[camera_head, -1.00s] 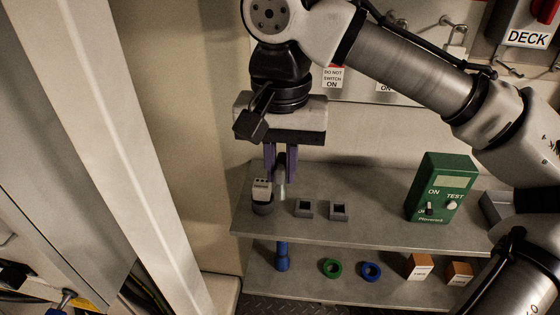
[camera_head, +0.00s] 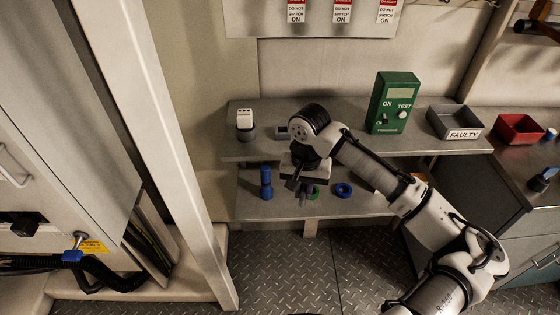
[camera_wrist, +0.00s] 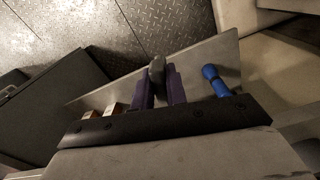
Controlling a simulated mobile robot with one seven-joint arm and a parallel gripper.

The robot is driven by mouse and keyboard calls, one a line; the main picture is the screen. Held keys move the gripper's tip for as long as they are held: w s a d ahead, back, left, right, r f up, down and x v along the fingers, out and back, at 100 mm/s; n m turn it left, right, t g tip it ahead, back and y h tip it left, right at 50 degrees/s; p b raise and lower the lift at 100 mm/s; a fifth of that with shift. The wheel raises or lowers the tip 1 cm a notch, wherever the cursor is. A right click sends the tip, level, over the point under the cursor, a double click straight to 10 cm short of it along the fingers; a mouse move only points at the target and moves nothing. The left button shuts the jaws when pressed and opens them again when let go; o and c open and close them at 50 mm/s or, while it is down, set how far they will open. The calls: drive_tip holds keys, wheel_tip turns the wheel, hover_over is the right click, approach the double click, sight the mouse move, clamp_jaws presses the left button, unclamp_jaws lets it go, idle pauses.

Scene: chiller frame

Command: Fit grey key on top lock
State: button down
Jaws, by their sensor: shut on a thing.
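My gripper (camera_head: 303,192) points down in front of the lower shelf in the head view. Its purple fingers also show in the wrist view, shut on a dark grey piece, the grey key (camera_wrist: 157,68), whose rounded end sticks out past the fingertips. The rest of the key is hidden between the fingers. At the far left of the head view, a blue key-like knob (camera_head: 73,255) sits by a yellow label, with a black block (camera_head: 20,224) to its left. I cannot tell which part is the top lock.
A white-topped grey piece (camera_head: 245,122) and a green tester box (camera_head: 393,103) stand on the upper shelf. A blue key (camera_head: 266,182) and a blue ring (camera_head: 343,190) are on the lower shelf. A pale post (camera_head: 150,150) stands between shelves and left panel. The floor is open.

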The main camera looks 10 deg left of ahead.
drive_tip(key=w+d+f, duration=0.2)
drive_tip(key=d+f, duration=0.1)
drive_tip(key=f, duration=0.9)
drive_tip(key=w+d+f, duration=0.2)
drive_tip(key=d+f, duration=0.1)
drive_tip(key=f, duration=0.9)
drive_tip(key=shift+d+f+m, duration=0.15)
drive_tip(key=shift+f+m, duration=0.15)
drive_tip(key=shift+s, duration=0.1)
